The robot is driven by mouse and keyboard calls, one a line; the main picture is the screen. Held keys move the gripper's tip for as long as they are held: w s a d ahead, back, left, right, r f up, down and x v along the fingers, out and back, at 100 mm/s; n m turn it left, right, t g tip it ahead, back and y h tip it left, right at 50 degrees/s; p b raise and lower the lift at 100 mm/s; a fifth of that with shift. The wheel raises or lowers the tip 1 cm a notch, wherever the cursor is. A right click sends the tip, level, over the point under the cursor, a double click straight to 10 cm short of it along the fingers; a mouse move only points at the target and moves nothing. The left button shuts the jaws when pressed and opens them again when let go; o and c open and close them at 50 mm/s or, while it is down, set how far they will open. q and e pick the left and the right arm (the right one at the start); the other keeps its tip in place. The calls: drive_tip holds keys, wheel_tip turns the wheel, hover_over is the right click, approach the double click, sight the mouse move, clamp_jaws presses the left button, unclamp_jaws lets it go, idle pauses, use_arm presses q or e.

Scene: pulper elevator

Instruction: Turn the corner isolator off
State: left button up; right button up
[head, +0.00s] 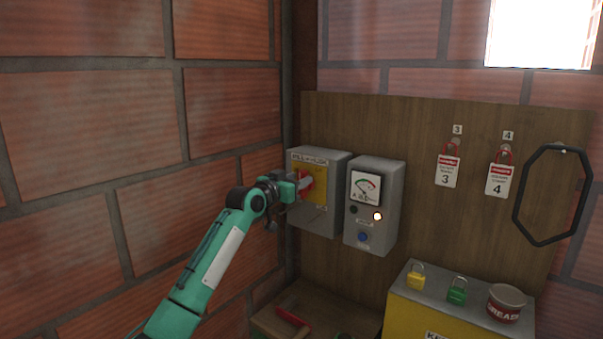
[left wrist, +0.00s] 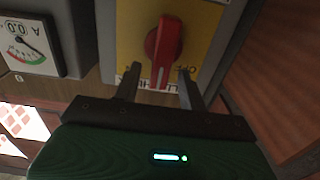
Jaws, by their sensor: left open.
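The corner isolator (head: 316,222) is a grey box with a yellow front plate, on the wooden board near the wall corner. Its red rotary handle (left wrist: 165,45) shows clearly in the left wrist view, lined up lengthwise toward the printed label, which appears upside down there. My left gripper (head: 297,184) is in front of the isolator and partly hides its plate and handle in the head view. In the left wrist view the left gripper (left wrist: 158,70) is open, its two fingers on either side of the handle's near end. I cannot tell whether they touch it. My right gripper is not in view.
A grey meter box (head: 390,205) with a dial and a lit lamp stands close to the isolator's right. Tags 3 (head: 447,171) and 4 (head: 499,180) and a black ring (head: 521,190) hang on the board. A yellow box (head: 400,312) holds padlocks and a tin. The brick wall is close left.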

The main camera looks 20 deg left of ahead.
use_arm(q)
drive_tip(key=shift+p+x, duration=0.3)
drive_tip(key=shift+x, duration=0.95)
